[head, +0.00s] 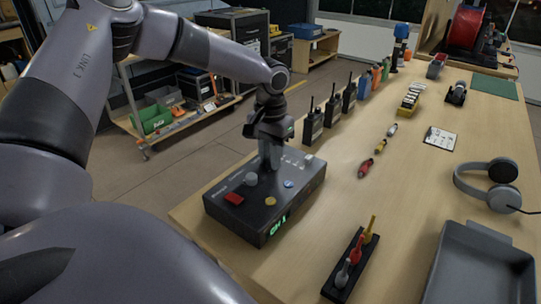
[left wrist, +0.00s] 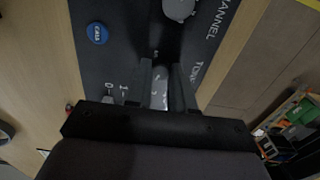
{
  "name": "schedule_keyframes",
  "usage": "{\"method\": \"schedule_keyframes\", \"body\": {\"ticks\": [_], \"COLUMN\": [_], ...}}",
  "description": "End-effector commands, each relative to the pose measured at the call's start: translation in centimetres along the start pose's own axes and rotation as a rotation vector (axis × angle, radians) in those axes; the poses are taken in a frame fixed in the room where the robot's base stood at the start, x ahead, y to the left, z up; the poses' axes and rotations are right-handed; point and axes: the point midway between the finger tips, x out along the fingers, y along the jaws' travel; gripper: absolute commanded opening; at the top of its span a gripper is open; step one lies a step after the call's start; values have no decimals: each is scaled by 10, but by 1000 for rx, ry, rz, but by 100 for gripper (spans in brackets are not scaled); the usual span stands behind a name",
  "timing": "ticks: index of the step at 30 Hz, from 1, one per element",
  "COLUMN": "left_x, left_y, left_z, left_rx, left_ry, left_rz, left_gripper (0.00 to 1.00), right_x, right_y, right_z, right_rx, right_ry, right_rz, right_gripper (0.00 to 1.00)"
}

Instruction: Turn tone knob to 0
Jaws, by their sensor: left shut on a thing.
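The black radio box (head: 240,220) sits at the near left edge of the table, its green front display lit and reading what looks like CH 1. My left gripper (head: 268,168) reaches down onto its top from above. In the left wrist view its fingers (left wrist: 166,88) are shut around a grey knob (left wrist: 160,92), beside lettering that seems to read TONE. The marks 0 and 1 show left of the fingers. The knob's pointer is hard to make out. A second grey knob (head: 251,179), by the word CHANNEL in the wrist view, is apart from the gripper. My right gripper is out of view.
A red button (head: 235,198), yellow button (head: 270,202) and blue button (head: 288,183) are on the box. Black walkie-talkies (head: 313,125) stand behind it. A small rack (head: 350,268), a grey tray (head: 478,268) and headphones (head: 490,183) lie to the right.

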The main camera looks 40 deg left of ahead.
Motion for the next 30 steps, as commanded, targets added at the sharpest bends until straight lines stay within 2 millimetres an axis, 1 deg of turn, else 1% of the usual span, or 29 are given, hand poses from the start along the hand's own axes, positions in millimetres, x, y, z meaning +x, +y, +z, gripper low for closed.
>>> {"method": "schedule_keyframes", "body": {"ticks": [8, 30], "left_x": [0, 0], "left_y": [-1, -1], "left_z": [0, 0], "left_rx": [-219, -922], "left_ry": [0, 0], "left_rz": [0, 0], "left_gripper": [0, 0], "right_x": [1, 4], "right_y": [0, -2], "right_z": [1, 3], "right_rx": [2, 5], "right_ry": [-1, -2], "right_rz": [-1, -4], "right_gripper": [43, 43]}}
